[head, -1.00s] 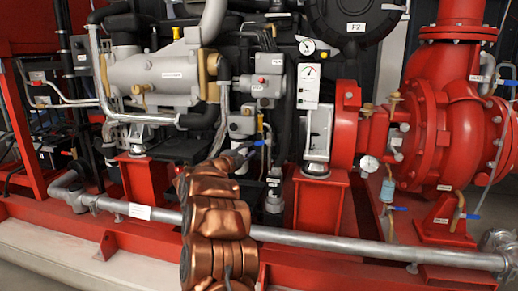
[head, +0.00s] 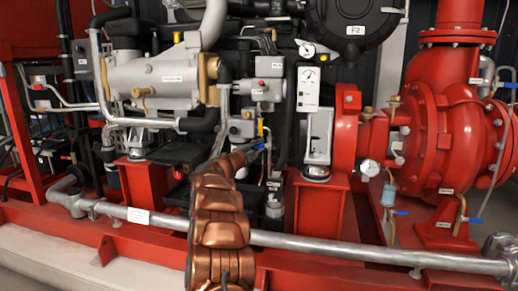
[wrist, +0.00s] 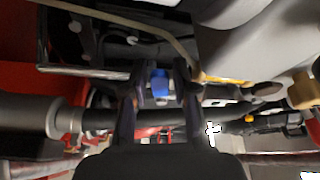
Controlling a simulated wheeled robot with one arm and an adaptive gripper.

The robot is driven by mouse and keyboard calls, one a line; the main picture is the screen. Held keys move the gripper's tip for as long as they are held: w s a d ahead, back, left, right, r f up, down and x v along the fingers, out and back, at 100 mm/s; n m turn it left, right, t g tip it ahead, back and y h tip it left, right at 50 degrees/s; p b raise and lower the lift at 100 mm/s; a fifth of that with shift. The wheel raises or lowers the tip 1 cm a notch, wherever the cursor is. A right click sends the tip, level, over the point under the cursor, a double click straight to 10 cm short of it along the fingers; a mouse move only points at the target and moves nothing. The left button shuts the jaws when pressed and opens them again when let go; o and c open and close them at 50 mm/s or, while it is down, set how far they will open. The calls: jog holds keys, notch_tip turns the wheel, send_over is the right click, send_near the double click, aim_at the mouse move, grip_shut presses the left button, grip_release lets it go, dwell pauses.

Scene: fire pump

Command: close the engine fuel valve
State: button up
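A small blue handle (wrist: 160,83) shows between the two dark fingers of my gripper (wrist: 161,78) in the wrist view. The fingers stand apart, with a narrow gap visible around the handle. I cannot tell whether either finger touches it. In the head view, my gripper (head: 258,149) is small and partly hidden at the end of my copper-coloured arm, beside the engine's grey fittings. A yellow piece (head: 260,128) stands just above it. No readable label marks the fuel valve, so I cannot confirm that this blue handle belongs to it.
The grey engine cylinder (head: 155,80) is up and left. A white gauge panel (head: 308,88) and red pump (head: 450,125) are to the right. A long grey pipe (head: 340,246) crosses low in front. Other blue handles (head: 401,212) sit by the pump. A hose (wrist: 130,22) crosses above the fingers.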

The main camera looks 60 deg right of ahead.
jog(key=shift+c, duration=0.4)
grip_shut()
jog(key=shift+w+r+m+p, duration=0.1)
jog(key=shift+r+m+p, duration=0.3)
jog(key=shift+p, duration=0.4)
jog(key=shift+r+m+y+p, duration=0.15)
jog(key=shift+m+y+p, duration=0.3)
jog(key=shift+p, duration=0.5)
jog(key=shift+m+p, duration=0.55)
jog(key=shift+m, duration=0.1)
jog(key=shift+o, duration=0.4)
grip_release()
